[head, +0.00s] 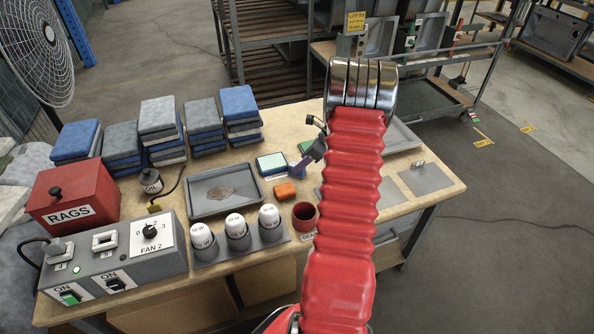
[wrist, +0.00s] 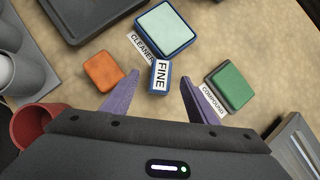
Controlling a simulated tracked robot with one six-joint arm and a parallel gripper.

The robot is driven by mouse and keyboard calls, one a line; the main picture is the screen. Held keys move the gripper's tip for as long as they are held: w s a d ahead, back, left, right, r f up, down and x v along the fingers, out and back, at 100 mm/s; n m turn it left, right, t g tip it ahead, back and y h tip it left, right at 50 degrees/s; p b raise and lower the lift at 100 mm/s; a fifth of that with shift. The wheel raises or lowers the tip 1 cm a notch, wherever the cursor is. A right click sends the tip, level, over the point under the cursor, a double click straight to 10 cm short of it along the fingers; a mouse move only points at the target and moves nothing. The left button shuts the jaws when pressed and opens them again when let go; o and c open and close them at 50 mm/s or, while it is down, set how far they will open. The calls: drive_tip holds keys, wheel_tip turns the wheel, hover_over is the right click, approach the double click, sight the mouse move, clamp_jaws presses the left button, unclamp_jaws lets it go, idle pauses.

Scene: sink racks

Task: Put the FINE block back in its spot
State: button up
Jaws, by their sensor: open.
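The FINE block (wrist: 158,76) is a small blue-edged block with a white face lettered FINE. In the wrist view it sits on the tan bench top, between the light green-topped block and my gripper. My gripper (wrist: 160,86) is open, its two purple fingers apart on either side of the block's near end. In the head view my gripper (head: 303,163) is small and partly behind my red arm, and I cannot make out the FINE block there. No spot marked for FINE can be made out.
Near the block are a light green-topped block (wrist: 166,29) by a CLEANER label, an orange block (wrist: 104,71) and a green block (wrist: 231,86) by a COMPOUND label. A grey tray (head: 222,190), a red-brown cup (head: 305,216) and white-topped canisters (head: 236,226) stand left and nearer.

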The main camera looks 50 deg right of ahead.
drive_tip(key=x, duration=0.5)
drive_tip(key=shift+d, duration=0.1)
drive_tip(key=shift+s, duration=0.1)
idle(0.3)
drive_tip(key=c, duration=1.3)
drive_tip(key=shift+r, duration=0.1)
wheel_tip(320, 180, up, 10)
drive_tip(key=shift+f, duration=0.1)
